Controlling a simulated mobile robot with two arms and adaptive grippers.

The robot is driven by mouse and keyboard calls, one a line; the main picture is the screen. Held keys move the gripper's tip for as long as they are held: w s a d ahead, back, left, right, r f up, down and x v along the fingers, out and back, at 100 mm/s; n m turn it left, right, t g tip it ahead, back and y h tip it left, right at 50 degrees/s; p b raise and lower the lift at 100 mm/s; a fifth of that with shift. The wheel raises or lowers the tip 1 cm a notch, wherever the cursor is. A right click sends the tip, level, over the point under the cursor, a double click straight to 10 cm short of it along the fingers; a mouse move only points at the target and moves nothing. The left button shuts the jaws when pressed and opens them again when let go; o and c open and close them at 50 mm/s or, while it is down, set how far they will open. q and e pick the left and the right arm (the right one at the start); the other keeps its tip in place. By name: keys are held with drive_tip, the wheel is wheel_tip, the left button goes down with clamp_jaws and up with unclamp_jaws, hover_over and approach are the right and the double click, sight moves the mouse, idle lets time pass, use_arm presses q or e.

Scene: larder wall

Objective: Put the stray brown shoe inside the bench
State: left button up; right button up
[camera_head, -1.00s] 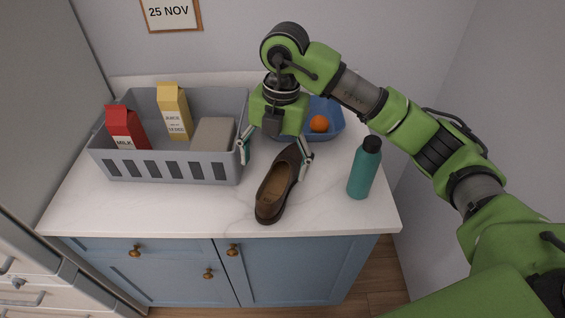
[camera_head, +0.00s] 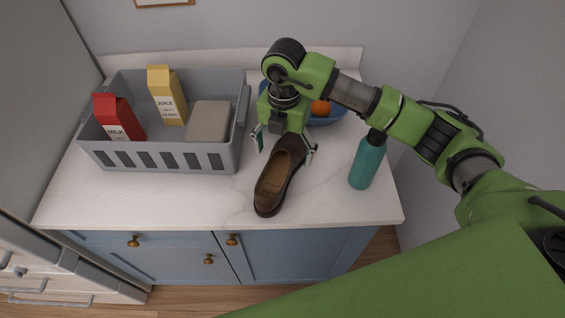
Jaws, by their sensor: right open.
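The brown shoe (camera_head: 273,186) lies on the white countertop, its opening up and its heel end toward the front edge. My right gripper (camera_head: 286,144) is open above the far end of the shoe, one finger on each side of it. I cannot tell whether the fingers touch the shoe. The gripper body hides part of the far end. No bench shows in the view. My left gripper is not in view.
A grey crate (camera_head: 170,158) holds a red milk carton (camera_head: 118,117), a yellow juice carton (camera_head: 167,95) and a grey box (camera_head: 208,121). A teal bottle (camera_head: 367,162) stands right of the shoe. A blue bowl (camera_head: 330,119) with an orange (camera_head: 320,107) is behind. The front counter is clear.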

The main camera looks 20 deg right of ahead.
sight(282, 167)
drive_tip(key=f, duration=0.1)
drive_tip(key=f+p, duration=0.1)
drive_tip(key=f, duration=0.1)
drive_tip(key=f+p, duration=0.1)
drive_tip(key=shift+s+a+f, duration=0.1)
drive_tip(key=shift+a+f, duration=0.05)
drive_tip(key=shift+a, duration=0.15)
drive_tip(key=shift+f, duration=0.35)
drive_tip(key=c, duration=1.5)
drive_tip(key=shift+o, duration=0.2)
drive_tip(key=shift+r, duration=0.1)
